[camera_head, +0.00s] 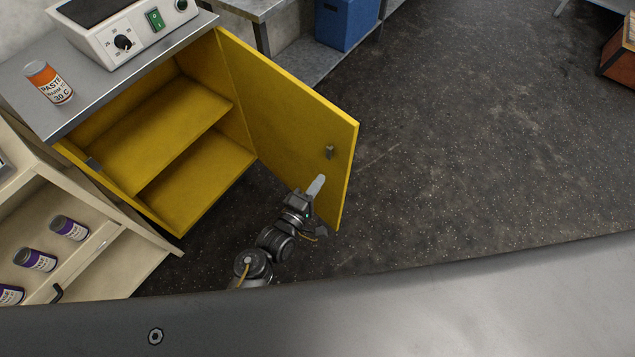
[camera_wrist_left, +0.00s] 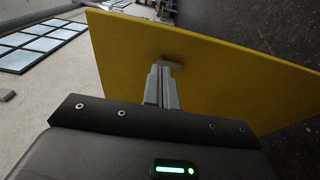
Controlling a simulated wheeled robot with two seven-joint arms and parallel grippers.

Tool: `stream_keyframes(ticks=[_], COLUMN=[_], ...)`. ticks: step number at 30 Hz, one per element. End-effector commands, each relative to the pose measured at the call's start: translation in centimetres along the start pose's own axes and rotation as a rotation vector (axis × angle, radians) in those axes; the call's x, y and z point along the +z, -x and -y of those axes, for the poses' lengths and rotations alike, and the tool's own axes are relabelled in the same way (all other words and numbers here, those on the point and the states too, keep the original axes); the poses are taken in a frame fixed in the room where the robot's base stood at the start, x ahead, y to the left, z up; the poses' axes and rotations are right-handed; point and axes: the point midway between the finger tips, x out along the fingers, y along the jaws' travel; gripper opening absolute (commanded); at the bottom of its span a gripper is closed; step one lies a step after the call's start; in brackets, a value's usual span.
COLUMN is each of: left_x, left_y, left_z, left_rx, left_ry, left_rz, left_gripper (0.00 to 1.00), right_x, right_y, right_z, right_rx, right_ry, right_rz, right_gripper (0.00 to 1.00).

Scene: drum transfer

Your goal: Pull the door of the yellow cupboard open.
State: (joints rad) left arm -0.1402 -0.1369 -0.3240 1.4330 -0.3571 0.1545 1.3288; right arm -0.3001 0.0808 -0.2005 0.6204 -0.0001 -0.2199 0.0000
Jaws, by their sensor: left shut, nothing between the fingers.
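The yellow cupboard (camera_head: 203,67) stands at the left, and its inside with one shelf is in plain view. Its door (camera_head: 285,105) is swung wide open to the right, with the inner face toward me. A small grey latch piece (camera_head: 329,152) sits on that face near the free edge. My left gripper (camera_head: 317,185) is shut and empty, in front of the door's inner face, below the latch piece. In the left wrist view the shut fingers (camera_wrist_left: 161,88) point at the yellow door (camera_wrist_left: 225,85); I cannot tell whether they touch it. My right gripper is out of view.
A white device (camera_head: 125,30) and an orange-and-white jar (camera_head: 48,83) stand on the cupboard's top. A beige shelf unit (camera_head: 120,262) with purple-banded jars is close at the lower left. A blue bin (camera_head: 345,22) stands behind the door.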

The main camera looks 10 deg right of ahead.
Motion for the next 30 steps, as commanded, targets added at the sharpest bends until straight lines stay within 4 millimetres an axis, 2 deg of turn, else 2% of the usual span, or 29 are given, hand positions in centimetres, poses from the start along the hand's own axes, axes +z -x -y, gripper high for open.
stream_keyframes(ticks=[7, 9, 18, 24, 30], left_x=[-1.1, 0.2, 3.0, 3.8, 4.0], left_y=[3.3, 4.7, 9.9, 11.4, 11.6], left_z=[-0.4, 0.3, 0.2, 0.1, 0.0], left_rx=[-0.005, -0.002, -0.002, -0.001, -0.001], left_ry=[-0.002, 0.003, 0.001, 0.0, 0.0], left_rz=[0.009, 0.01, 0.004, 0.004, 0.006], left_gripper=[0.0, 0.0, 0.0, 0.0, 0.0], right_x=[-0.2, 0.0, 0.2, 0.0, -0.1], right_y=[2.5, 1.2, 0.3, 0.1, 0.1], right_z=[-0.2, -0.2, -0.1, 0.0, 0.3], right_rx=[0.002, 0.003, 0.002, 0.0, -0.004], right_ry=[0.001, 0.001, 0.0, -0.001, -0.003], right_rz=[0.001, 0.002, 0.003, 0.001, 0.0], right_gripper=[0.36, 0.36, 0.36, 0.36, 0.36])
